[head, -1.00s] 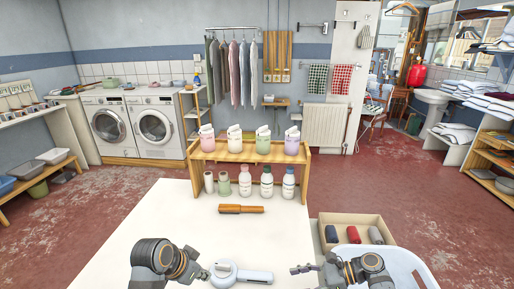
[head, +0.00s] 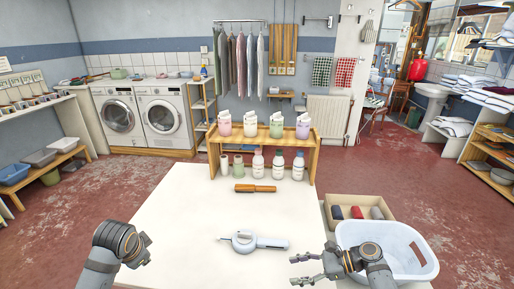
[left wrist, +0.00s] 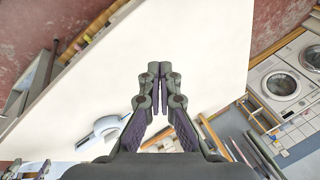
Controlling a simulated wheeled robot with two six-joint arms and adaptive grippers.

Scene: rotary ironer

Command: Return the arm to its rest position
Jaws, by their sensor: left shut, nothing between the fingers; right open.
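My left gripper (left wrist: 157,72) is shut with nothing between its fingers in the left wrist view, above the white table. In the head view my left gripper (head: 145,247) is at the table's left side, mostly hidden behind its own wrist, well apart from the white tool. My right gripper (head: 301,270) is open and empty over the table's right front, beside the white basket. A white tool with a round grey end (head: 243,241) lies on the table between the grippers, touched by neither; it also shows in the left wrist view (left wrist: 104,130).
The white table (head: 185,215) is largely clear. A brown-handled roller (head: 255,188) lies farther back, before a wooden shelf (head: 213,160) with several bottles and tubs. A white basket (head: 425,268) and a cardboard box (head: 388,205) with rolled cloths stand at the right.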

